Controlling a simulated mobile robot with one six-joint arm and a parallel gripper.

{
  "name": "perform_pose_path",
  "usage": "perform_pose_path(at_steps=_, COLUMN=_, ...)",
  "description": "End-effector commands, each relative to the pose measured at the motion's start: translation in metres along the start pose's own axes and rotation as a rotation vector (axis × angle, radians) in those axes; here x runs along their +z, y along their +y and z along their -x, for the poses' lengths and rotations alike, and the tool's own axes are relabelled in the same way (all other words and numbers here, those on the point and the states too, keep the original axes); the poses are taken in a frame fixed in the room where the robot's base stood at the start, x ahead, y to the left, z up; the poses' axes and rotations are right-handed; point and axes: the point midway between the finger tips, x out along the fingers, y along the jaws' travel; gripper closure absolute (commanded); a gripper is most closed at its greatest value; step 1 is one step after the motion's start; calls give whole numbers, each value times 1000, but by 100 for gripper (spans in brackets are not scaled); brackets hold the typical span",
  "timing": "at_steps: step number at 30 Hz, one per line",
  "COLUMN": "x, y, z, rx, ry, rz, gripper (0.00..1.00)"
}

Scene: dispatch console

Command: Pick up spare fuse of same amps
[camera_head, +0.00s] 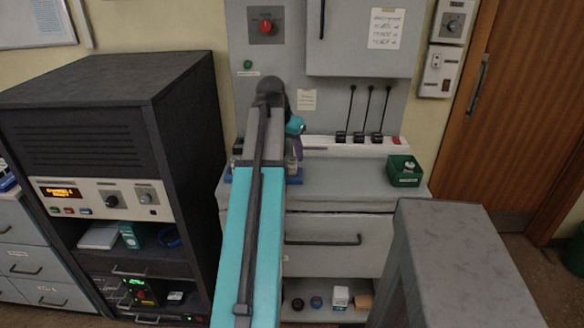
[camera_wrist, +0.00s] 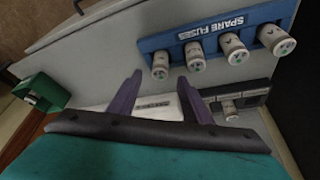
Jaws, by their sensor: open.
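A blue rack marked SPARE FUSES (camera_wrist: 210,30) crosses the upper right of the wrist view, upside down. It holds several whitish cylindrical fuses with green marks on their ends. The leftmost fuse (camera_wrist: 160,66) appears just beyond and between my fingertips; others (camera_wrist: 195,56) stand to its right. Their amp markings are too small to read. Another similar fuse (camera_wrist: 230,109) sits in a dark holder (camera_wrist: 251,99) below the rack. My gripper (camera_wrist: 161,88) is open, its two purple fingers apart with nothing between them. In the head view my arm hides most of the rack (camera_head: 238,174).
A green box (camera_head: 404,171) stands at the right of the grey worktop and shows at left in the wrist view (camera_wrist: 42,92). A white socket strip (camera_head: 345,147) with plugs runs behind. A black equipment cabinet (camera_head: 110,120) stands left; a grey block (camera_head: 465,250) stands front right.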

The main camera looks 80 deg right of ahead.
Motion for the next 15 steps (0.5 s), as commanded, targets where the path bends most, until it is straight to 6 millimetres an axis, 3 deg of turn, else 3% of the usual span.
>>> perform_pose_path(at_steps=15, x=1, y=-1, z=-7, rx=0, ry=0, rz=1, gripper=55)
